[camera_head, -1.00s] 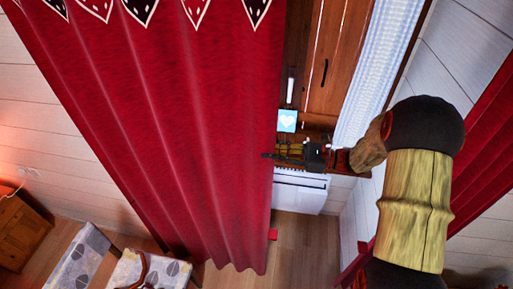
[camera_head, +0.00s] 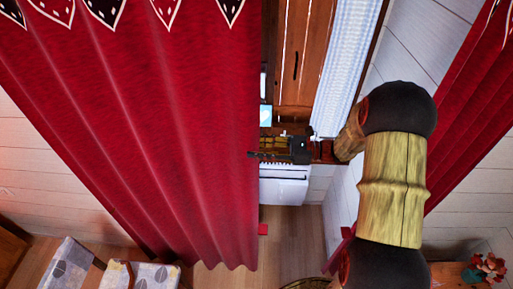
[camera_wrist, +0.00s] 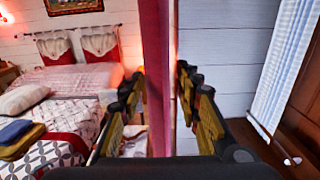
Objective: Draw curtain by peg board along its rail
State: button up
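The red curtain (camera_head: 150,130) with dark pointed trim hangs from the top of the head view and fills its left half. My gripper (camera_head: 252,155) is at the curtain's right edge in the head view, partway up the cloth. In the wrist view the curtain's edge (camera_wrist: 156,80) runs upright between the two fingers of my gripper (camera_wrist: 160,78). The fingers stand apart, one on each side of the cloth. Firm contact cannot be made out. The rail and the peg board cannot be made out.
A wooden cabinet (camera_head: 297,60), a blue-white curtain (camera_head: 342,70) and a white unit (camera_head: 284,187) lie right of the cloth. Patterned chairs (camera_head: 68,268) are at lower left, a flower pot (camera_head: 487,268) at lower right. The wrist view shows a bed (camera_wrist: 80,85). Floor below is bare.

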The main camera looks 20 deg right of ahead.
dwell(0.3)
jog(key=v, duration=1.2)
